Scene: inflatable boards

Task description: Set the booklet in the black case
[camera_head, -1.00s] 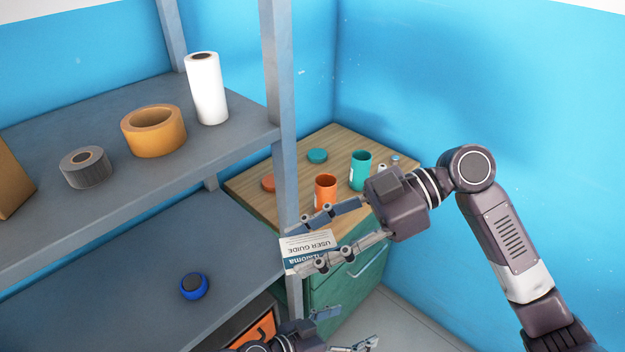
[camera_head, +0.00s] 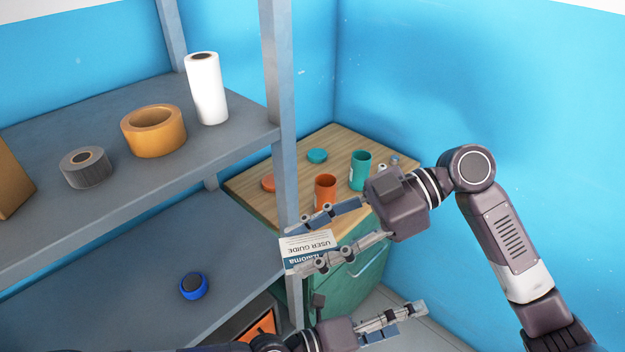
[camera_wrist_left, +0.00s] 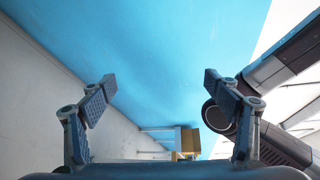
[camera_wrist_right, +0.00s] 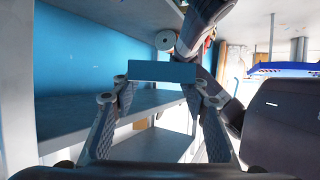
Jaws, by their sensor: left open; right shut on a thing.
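The booklet (camera_head: 310,246), white and dark teal with "USER GUIDE" lettering upside down, is held by my right gripper (camera_head: 293,250), in front of the shelf post. In the right wrist view its blue edge (camera_wrist_right: 163,71) spans between the fingertips. My left gripper (camera_head: 408,320) is open and empty, low in the head view, below and right of the booklet; its spread fingers show in the left wrist view (camera_wrist_left: 160,83). A dark-edged thing with an orange inside (camera_head: 262,327) shows partly under the lower shelf; I cannot tell whether it is the black case.
A grey shelf unit (camera_head: 228,158) on the left holds tape rolls (camera_head: 154,131) and a white roll (camera_head: 207,90), with a blue round object (camera_head: 193,286) lower down. Behind, a wood-topped green cabinet (camera_head: 352,278) carries an orange cup (camera_head: 325,192) and a teal cup (camera_head: 360,171).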

